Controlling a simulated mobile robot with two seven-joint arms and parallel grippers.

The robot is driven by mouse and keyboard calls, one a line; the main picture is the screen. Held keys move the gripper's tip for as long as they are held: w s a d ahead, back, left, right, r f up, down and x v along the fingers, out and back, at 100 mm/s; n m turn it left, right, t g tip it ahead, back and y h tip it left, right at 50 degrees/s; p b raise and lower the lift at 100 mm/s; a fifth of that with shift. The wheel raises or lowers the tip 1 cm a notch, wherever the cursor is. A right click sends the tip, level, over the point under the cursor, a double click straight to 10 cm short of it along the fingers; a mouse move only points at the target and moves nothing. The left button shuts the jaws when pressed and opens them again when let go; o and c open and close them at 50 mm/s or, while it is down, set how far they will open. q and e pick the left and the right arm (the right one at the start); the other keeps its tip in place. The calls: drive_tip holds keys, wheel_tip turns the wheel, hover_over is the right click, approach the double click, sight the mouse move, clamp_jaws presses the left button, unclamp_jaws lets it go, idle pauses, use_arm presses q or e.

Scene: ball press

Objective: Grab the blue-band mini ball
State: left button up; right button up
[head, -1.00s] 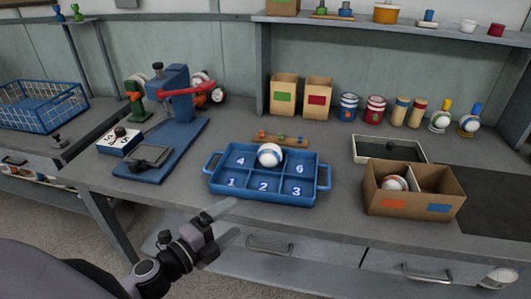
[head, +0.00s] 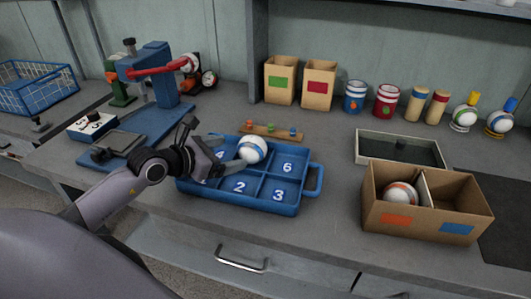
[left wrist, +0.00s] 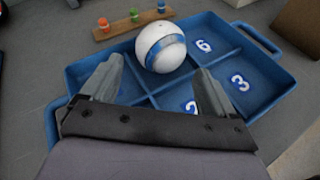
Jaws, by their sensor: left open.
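The blue-band mini ball (head: 252,149) is white with a blue stripe. It sits in the back middle compartment of the blue numbered tray (head: 312,181). The arm and gripper hide the tray's left compartments. My right gripper is out of view.
An orange-band ball (head: 399,194) sits in a cardboard box (head: 428,226) at the right. A blue press (head: 150,82) with a red lever stands at the back left. A wooden strip with coloured pegs (head: 270,132) lies just behind the tray.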

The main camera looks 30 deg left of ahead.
sight(242, 150)
use_arm(q)
drive_tip(key=shift+w+d+f, duration=0.1)
drive_tip(key=shift+w+f, duration=0.15)
drive_tip(key=shift+w, duration=0.35)
drive_tip(key=shift+d+x, duration=0.2)
drive_tip(key=shift+x, duration=2.75)
drive_tip(key=shift+r, duration=0.15)
drive_tip(key=c, duration=0.7)
